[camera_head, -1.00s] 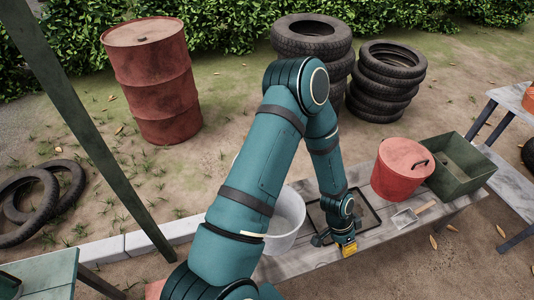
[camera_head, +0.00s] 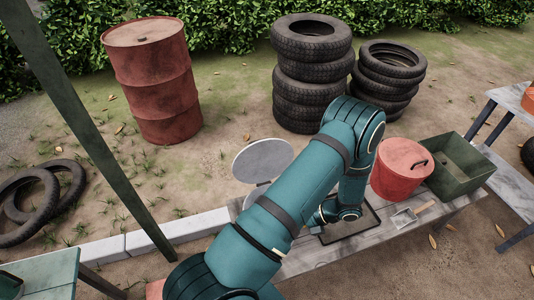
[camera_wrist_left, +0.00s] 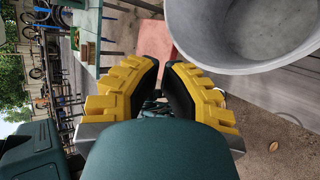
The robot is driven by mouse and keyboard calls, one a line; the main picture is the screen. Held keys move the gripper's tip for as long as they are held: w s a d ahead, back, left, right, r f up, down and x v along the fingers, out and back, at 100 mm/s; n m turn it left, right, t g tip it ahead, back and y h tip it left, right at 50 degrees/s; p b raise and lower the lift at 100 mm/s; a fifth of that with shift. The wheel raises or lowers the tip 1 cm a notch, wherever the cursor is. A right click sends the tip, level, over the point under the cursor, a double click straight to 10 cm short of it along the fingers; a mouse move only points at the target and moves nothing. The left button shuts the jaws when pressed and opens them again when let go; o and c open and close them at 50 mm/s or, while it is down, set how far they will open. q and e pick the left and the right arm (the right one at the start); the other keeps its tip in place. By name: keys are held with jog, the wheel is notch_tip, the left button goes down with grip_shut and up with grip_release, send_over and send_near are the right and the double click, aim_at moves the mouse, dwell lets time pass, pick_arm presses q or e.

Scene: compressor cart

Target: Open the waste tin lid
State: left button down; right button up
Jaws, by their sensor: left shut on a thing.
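A pale grey tin (camera_head: 256,196) stands on the bench, mostly behind my left arm. A round grey lid (camera_head: 263,160) stands raised at its back. In the left wrist view the tin (camera_wrist_left: 245,38) is open at the upper right, and I see into its interior. My left gripper (camera_wrist_left: 164,68) has yellow-edged fingers and is beside the tin's rim, apart from it. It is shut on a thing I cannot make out. In the head view its fingers are hidden behind my arm. My right gripper is not in view.
A red lidded tin (camera_head: 401,172) with a black handle and a green box (camera_head: 461,164) stand at the bench's right. A scoop (camera_head: 405,217) lies before them. A black-rimmed tray (camera_head: 347,232) lies under my wrist. A green post (camera_head: 95,140) rises at left.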

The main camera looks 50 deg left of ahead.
aim_at(270, 146)
pick_arm(q)
jog(key=w+a+r+m+y, duration=0.7)
jog(key=w+r+m+y, duration=0.15)
jog(key=w+r, duration=0.2)
jog(key=shift+n+y, duration=0.25)
jog(key=shift+n, duration=0.2)
jog(key=x, duration=0.4)
jog(key=w+x, duration=0.1)
jog(key=x, duration=0.7)
jog(key=shift+w+a, duration=0.1)
jog(key=shift+a, duration=0.35)
jog(key=shift+w+a, duration=0.25)
jog(key=shift+a, duration=0.3)
jog(key=shift+a, duration=0.1)
jog(key=shift+m+t+h, duration=0.4)
jog(key=shift+m, duration=0.1)
jog(key=a, duration=0.1)
jog(key=w+a, duration=0.1)
jog(key=a, duration=0.2)
jog(key=shift+w+r, duration=0.1)
jog(key=shift+w, duration=0.3)
jog(key=shift+r, duration=0.1)
